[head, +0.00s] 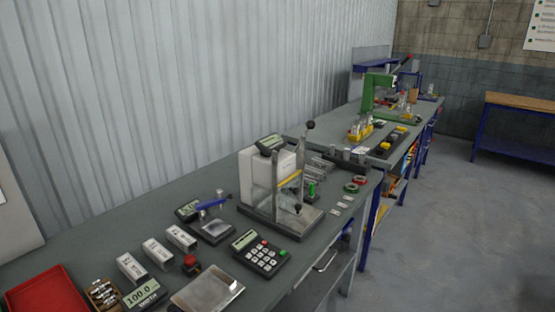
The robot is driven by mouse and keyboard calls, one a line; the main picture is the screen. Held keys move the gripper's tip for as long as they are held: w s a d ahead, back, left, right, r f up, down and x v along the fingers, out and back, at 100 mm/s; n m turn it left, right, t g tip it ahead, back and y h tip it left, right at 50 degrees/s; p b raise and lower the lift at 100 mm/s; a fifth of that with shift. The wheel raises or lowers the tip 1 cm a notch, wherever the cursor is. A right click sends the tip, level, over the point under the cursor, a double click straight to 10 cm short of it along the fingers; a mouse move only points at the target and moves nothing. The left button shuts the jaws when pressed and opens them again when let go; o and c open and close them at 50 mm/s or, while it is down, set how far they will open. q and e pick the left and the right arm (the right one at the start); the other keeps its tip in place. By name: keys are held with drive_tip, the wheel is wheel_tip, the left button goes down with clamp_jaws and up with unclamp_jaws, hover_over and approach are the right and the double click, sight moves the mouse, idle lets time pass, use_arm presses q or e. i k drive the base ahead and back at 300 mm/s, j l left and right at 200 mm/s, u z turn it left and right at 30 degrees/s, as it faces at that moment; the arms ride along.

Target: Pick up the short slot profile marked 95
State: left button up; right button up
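Several grey metal profile pieces (318,171) lie on the table behind the press-like stand, toward the right. They are small, and no marking 95 can be read, so I cannot tell which piece is the short slot profile. Three pale blocks with printed labels stand in a slanting row at the front left: a near one (131,268), a middle one (158,253) and a far one (181,238). Their labels are too small to read. Neither of my grippers is in view.
A stand with upright posts and a black-knobbed lever (309,126) rises mid-table beside a white box (258,178). A red tray (45,292), a keypad (260,254) and a metal-plated scale (207,290) fill the front. A green press (377,92) stands farther back. The floor (450,230) right is clear.

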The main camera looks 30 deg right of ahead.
sight(324, 165)
drive_tip(key=i+l+u, duration=0.2)
drive_tip(key=l, duration=0.4)
drive_tip(key=i+l+u, duration=0.15)
drive_tip(key=l, duration=0.4)
drive_tip(key=i+l+u, duration=0.2)
drive_tip(key=l, duration=0.45)
drive_tip(key=l+u, duration=0.15)
drive_tip(key=l, duration=0.45)
drive_tip(key=k, duration=0.05)
